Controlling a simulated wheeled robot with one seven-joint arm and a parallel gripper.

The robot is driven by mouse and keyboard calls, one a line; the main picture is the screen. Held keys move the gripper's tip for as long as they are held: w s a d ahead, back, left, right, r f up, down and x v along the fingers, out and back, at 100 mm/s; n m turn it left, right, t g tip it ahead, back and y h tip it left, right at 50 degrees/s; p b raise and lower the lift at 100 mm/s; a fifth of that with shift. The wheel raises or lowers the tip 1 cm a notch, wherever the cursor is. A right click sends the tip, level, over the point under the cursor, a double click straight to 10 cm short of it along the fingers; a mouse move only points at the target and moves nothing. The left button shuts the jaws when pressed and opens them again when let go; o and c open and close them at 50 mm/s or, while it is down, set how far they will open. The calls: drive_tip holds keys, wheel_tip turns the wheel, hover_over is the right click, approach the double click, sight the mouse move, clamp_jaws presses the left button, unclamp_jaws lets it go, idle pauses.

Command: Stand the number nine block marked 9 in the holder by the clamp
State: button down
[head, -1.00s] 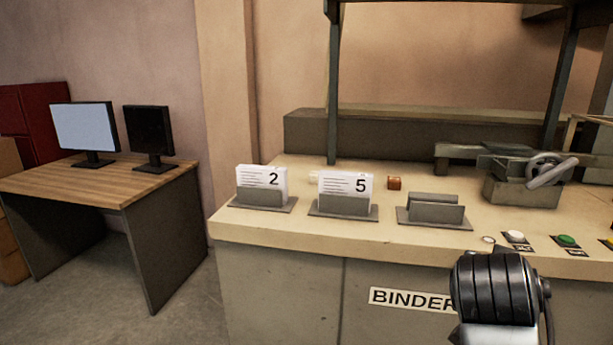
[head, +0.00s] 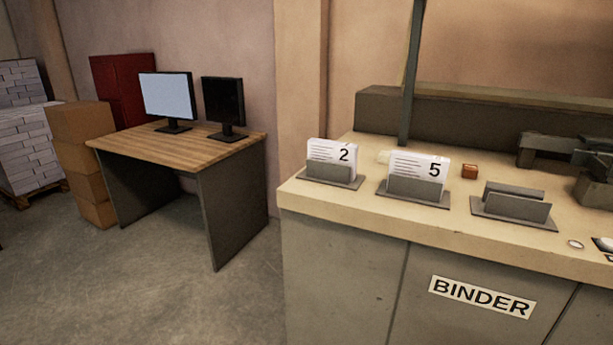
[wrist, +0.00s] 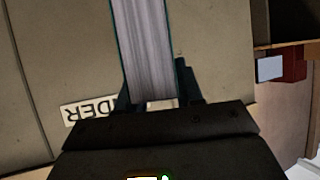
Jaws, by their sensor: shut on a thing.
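In the head view the empty grey holder (head: 512,204) stands on the binder counter, nearest the clamp (head: 560,155), which is partly cut off at the right edge. Its slot is clear. In the wrist view my gripper (wrist: 160,98) is shut on a pale block with a finely striped edge (wrist: 147,45). No number shows on this face, so I cannot read a 9. The block is in front of the counter's front panel and is seen edge-on. My gripper is out of the head view.
Holders with block 2 (head: 332,154) and block 5 (head: 417,172) stand left of the empty one.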

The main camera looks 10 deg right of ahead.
drive_tip(key=a+f, duration=0.1)
drive_tip(key=a+f+n+y, duration=0.1)
drive_tip(key=f, duration=0.1)
drive_tip(key=a+f+y, duration=0.1)
drive_tip(key=shift+w+a+f+n, duration=0.2)
drive_tip(key=shift+w+f+n, duration=0.05)
drive_tip(key=shift+n, duration=0.15)
wheel_tip(320, 180, down, 3)
drive_tip(key=b, duration=0.3)
drive_tip(key=shift+f, duration=0.1)
idle(1.0)
